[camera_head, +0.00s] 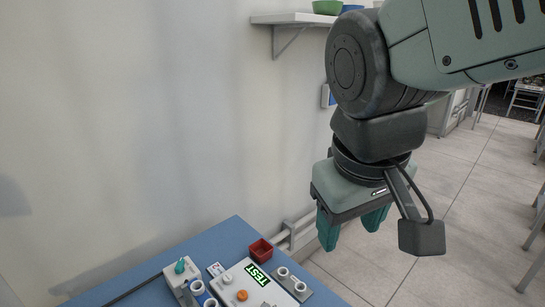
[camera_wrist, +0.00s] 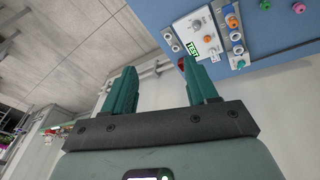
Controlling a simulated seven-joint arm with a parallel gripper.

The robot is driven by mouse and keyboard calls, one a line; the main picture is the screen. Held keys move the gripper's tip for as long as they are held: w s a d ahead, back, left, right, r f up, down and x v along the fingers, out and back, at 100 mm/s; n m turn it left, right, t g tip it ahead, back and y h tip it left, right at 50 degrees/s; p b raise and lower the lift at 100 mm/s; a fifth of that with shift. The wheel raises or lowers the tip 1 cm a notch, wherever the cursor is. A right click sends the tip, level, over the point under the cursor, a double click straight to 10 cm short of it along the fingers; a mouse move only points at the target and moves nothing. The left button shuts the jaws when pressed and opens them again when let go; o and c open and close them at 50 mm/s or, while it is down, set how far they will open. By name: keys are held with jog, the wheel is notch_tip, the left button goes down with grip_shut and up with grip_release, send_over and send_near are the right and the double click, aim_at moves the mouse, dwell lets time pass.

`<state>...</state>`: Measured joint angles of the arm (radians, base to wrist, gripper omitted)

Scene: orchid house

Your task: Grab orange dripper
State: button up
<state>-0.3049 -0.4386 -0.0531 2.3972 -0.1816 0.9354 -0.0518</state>
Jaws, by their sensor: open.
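A small orange piece (camera_head: 242,295) sits on top of a white box with a green TEST label at the bottom of the head view. It also shows in the wrist view (camera_wrist: 208,38), near the top. A second orange piece (camera_wrist: 238,50) shows in the wrist view beside a blue fitting, off the box. Both are too small to tell which is the dripper. My gripper (camera_head: 352,228) is open and empty, with teal fingers pointing down. It hangs in the air to the right of and above the table; its fingers (camera_wrist: 159,68) frame no object.
The white TEST box (camera_head: 262,283) stands on a blue table (camera_head: 232,234). A white block with a teal piece (camera_head: 180,265) is left. A pink piece (camera_wrist: 232,22) shows beyond. A wall shelf (camera_head: 288,18) is above; open floor lies right.

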jog(key=w+a+f+n+g+h, duration=0.1)
jog(key=w+a+f+n+h, duration=0.4)
jog(key=a+f+n, duration=0.65)
jog(key=s+a+f+n+t+h, duration=0.1)
jog(key=s+a+f+n+t, duration=0.25)
jog(key=a+f+n, duration=0.35)
jog(key=s+a+f+n+t+h, duration=0.1)
jog(key=s+a+f+n+t, duration=0.2)
jog(key=a+f+n+t, duration=0.45)
jog(key=w+d+f+m+g, duration=0.1)
jog(key=w+d+f+g, duration=0.1)
jog(key=w+d+f, duration=0.4)
jog(key=shift+w+d+m, duration=0.4)
jog(key=shift+w+d, duration=0.3)
jog(key=shift+w, duration=0.05)
jog(key=c, duration=1)
jog(key=shift+r, duration=0.15)
jog(key=shift+c, duration=0.2)
